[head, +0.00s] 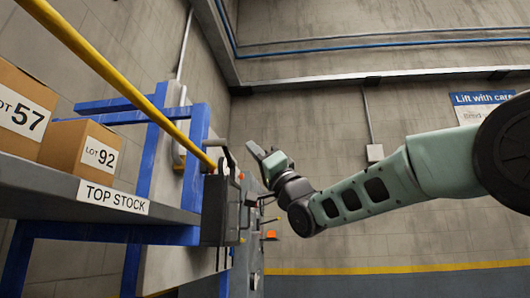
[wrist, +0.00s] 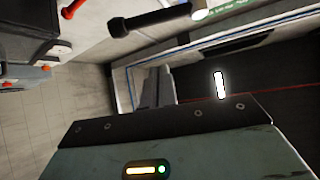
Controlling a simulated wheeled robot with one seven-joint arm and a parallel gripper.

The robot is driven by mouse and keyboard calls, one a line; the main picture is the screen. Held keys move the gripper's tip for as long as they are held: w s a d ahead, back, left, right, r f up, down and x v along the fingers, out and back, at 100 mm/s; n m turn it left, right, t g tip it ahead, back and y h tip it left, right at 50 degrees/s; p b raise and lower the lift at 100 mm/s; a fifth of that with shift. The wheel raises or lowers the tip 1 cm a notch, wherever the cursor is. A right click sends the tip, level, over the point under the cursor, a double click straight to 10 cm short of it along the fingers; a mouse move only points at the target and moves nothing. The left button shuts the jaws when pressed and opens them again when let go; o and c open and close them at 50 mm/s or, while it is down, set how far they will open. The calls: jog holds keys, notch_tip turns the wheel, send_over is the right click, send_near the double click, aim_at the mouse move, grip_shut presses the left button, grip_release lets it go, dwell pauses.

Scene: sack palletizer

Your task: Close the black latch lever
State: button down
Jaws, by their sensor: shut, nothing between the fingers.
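The black latch lever (head: 225,147) seems to be the dark bent handle at the top of a dark grey box, left of my gripper in the head view. In the wrist view, a black bar with a round end (wrist: 150,20) crosses the top and is likely the same lever. My gripper (head: 252,148) is shut and empty, pointing up and left, a little to the right of the lever in the head view. Its fingers also show in the wrist view (wrist: 157,88), below the bar and apart from it. Whether the fingers touch anything in depth is unclear.
A blue-framed shelf (head: 60,188) with cartons (head: 82,146) stands at the left. A yellow rail (head: 125,85) slopes down toward the dark box (head: 217,208). A red-ended rod (wrist: 72,9) shows in the wrist view. The space right of my arm's end is clear to the wall.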

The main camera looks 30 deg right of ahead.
jog(key=shift+w+a+f+p, duration=0.25)
jog(key=shift+a+p, duration=0.1)
jog(key=shift+a, duration=0.2)
jog(key=shift+w+a+f+p, duration=0.25)
jog(key=shift+w+a+p, duration=0.1)
jog(key=shift+a, duration=0.2)
jog(key=shift+w+a+f+p, duration=0.25)
jog(key=shift+a+p, duration=0.1)
jog(key=shift+a, duration=0.2)
jog(key=shift+h, duration=0.3)
